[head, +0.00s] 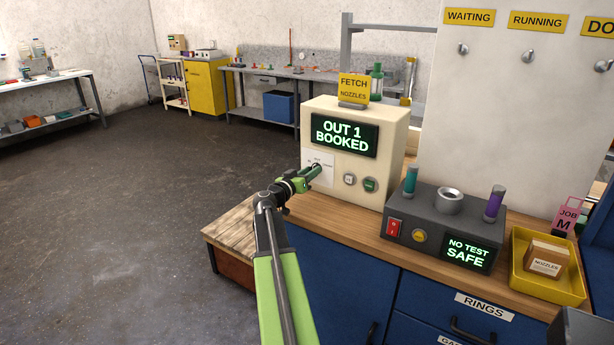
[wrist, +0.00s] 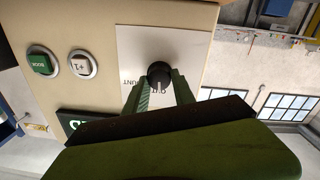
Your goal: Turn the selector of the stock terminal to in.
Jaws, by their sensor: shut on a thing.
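The cream stock terminal (head: 345,185) stands on the wooden bench top, and its screen reads "OUT 1 BOOKED". Its selector, a round black knob (wrist: 159,72), sits on a white plate in the wrist view. Its white mark points towards the partly covered "OUT" label, and part of "COUNT" shows beside it. My gripper (head: 312,173) reaches the terminal's front at lower left and mostly hides the knob there. In the wrist view my gripper's two green fingers (wrist: 161,92) are closed on the knob from both sides. The "in" label cannot be read.
Two buttons (head: 359,182) sit right of the selector. A yellow "FETCH NOZZLES" card (head: 354,88) tops the terminal. A dark tester (head: 440,225) reading "NO TEST SAFE" and a yellow tray (head: 520,277) with a nozzle box stand to the right. Open floor lies left.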

